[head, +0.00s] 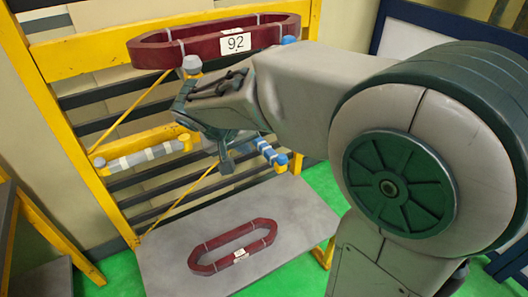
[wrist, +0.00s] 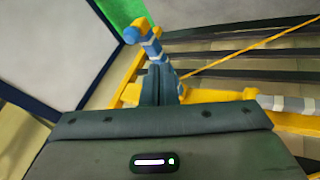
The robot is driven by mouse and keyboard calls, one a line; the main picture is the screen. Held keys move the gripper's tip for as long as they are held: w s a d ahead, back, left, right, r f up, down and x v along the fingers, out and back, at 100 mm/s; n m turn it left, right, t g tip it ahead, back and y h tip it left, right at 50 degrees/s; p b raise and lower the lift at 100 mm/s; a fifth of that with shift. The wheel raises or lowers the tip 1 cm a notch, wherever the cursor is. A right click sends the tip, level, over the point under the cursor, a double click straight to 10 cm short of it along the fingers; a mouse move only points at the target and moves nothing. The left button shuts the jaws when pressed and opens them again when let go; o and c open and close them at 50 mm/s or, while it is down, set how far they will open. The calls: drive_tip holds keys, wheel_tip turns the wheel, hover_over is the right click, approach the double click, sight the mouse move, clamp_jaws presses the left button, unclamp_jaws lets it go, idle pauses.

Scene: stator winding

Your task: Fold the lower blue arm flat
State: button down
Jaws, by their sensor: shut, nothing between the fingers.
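The lower blue arm (head: 268,152) is a blue-and-white banded bar with a blue and yellow end, sticking out from the yellow rack. In the head view it shows just right of my gripper (head: 226,166), its inner end hidden behind the gripper. In the wrist view the blue arm (wrist: 152,46) slants up and left to a blue cap, just beyond my fingertips (wrist: 159,70). My gripper is shut and holds nothing. I cannot tell whether the fingers touch the arm.
A dark red coil labelled 92 (head: 164,50) lies on the upper arms, above my gripper. A white-banded lower arm (head: 145,156) sticks out at the left. Another red coil (head: 205,264) lies on the grey table (head: 300,215) below. Dark slats (head: 110,125) cross the rack behind.

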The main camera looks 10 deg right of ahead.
drive_tip(key=shift+w+f, duration=0.1)
drive_tip(key=shift+w, duration=0.05)
approach(276, 162)
wheel_tip(276, 162, down, 2)
drive_tip(key=a, duration=0.3)
drive_tip(key=shift+w+d+f+p, duration=0.3)
drive_tip(key=shift+d, duration=0.4)
drive_tip(key=shift+w+d+f+p, duration=0.25)
drive_tip(key=shift+d+p, duration=0.1)
drive_tip(key=shift+d, duration=0.4)
drive_tip(key=shift+w+d+f+p, duration=0.3)
drive_tip(key=shift+d, duration=0.4)
drive_tip(key=shift+d, duration=0.1)
